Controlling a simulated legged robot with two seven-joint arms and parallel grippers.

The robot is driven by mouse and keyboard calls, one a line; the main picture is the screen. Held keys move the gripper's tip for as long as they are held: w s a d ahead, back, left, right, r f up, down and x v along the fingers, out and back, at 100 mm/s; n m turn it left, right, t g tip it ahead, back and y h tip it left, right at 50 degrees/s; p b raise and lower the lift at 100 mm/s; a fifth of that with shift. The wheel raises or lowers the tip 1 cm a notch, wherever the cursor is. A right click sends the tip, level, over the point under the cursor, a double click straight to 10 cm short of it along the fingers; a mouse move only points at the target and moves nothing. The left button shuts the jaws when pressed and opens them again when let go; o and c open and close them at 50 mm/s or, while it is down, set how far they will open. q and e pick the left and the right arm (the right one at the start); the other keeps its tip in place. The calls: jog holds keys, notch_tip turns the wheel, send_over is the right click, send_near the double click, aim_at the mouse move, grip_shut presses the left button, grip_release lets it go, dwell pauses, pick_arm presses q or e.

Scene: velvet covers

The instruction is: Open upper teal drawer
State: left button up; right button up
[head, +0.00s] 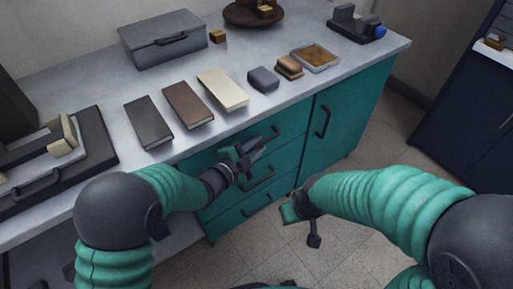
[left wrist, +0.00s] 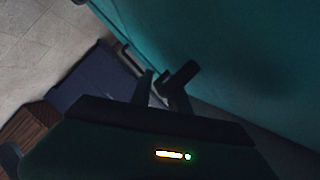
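The teal cabinet (head: 340,90) stands under the grey counter. Its upper teal drawer (head: 290,134) is at the top left of the front and looks closed. The upper drawer's dark handle (head: 270,132) is partly hidden by my left gripper (head: 256,150). That gripper is in front of the drawer, close to the handle; I cannot tell whether it touches it. In the left wrist view, its two dark fingers (left wrist: 163,85) stand apart beside a teal surface (left wrist: 235,60). My right gripper (head: 302,226) is open and empty, low in front of the cabinet.
Lower drawers with a handle (head: 262,179) sit below, and a door with a handle (head: 323,121) is to the right. Books (head: 187,105), a grey box (head: 162,40) and a tray (head: 315,57) lie on the counter. The tiled floor (head: 345,240) in front is clear.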

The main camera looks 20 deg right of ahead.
pick_arm(q)
jog(key=shift+d, duration=0.15)
jog(key=c, duration=0.4)
grip_shut()
jog(key=shift+f, duration=0.15)
dwell(0.8)
